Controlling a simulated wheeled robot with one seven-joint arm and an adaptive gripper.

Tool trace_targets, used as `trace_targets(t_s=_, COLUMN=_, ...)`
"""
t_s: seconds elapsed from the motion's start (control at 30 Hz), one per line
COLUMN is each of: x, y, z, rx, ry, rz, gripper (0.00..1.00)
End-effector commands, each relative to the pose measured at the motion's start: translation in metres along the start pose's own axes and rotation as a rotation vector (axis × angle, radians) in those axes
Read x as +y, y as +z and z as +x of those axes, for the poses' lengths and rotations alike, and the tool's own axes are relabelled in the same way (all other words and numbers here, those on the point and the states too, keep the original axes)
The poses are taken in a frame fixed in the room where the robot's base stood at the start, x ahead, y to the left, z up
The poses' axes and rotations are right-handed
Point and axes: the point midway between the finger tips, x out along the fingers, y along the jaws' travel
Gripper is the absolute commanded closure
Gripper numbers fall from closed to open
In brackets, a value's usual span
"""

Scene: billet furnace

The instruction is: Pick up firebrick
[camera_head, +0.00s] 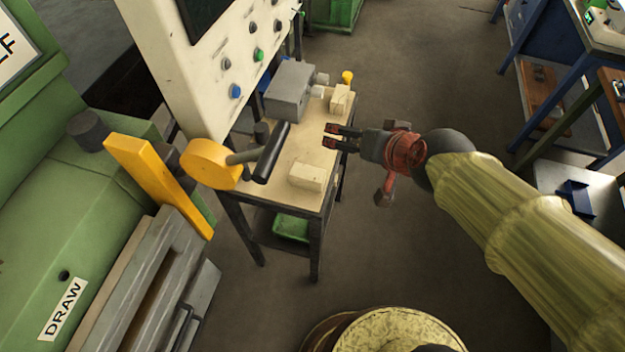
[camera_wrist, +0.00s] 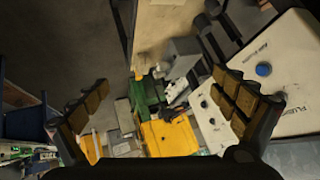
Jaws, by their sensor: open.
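A pale cream block that looks like the firebrick (camera_head: 308,175) lies flat on the near part of a small wooden-topped table (camera_head: 272,166). A second, similar pale block (camera_head: 340,98) sits at the table's far end. I cannot tell which one is meant. My gripper (camera_head: 329,136) is level with the table's right edge, between the two blocks and apart from both. In the wrist view my gripper (camera_wrist: 163,108) has its fingers spread wide with nothing between them. I cannot make out either block in the wrist view.
A grey box (camera_head: 289,91) and a yellow-knobbed item (camera_head: 347,77) stand at the table's far end. A black-handled lever with a yellow hub (camera_head: 209,164) reaches over the table's left side. A white control panel (camera_head: 215,62) rises behind. Open floor (camera_head: 420,75) lies right.

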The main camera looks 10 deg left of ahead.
Motion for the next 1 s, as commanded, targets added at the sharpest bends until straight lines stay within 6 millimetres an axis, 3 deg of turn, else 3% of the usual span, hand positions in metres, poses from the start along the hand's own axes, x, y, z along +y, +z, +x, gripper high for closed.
trace_targets(t_s=0.27, x=-0.068, y=0.018, z=0.11, rx=0.108, ry=-0.04, rz=0.066, gripper=0.03)
trace_targets(t_s=0.4, x=-0.086, y=0.051, z=0.163, rx=0.182, ry=0.025, rz=0.086, gripper=0.03)
trace_targets(t_s=0.5, x=-0.087, y=0.085, z=0.193, rx=0.239, ry=0.107, rz=0.077, gripper=0.03)
trace_targets(t_s=0.6, x=-0.081, y=0.12, z=0.211, rx=0.303, ry=0.203, rz=0.045, gripper=0.03)
trace_targets(t_s=0.7, x=-0.071, y=0.148, z=0.217, rx=0.36, ry=0.289, rz=0.006, gripper=0.03)
trace_targets(t_s=0.83, x=-0.059, y=0.172, z=0.216, rx=0.421, ry=0.374, rz=-0.044, gripper=0.03)
trace_targets(t_s=1.0, x=-0.051, y=0.183, z=0.213, rx=0.461, ry=0.425, rz=-0.077, gripper=0.03)
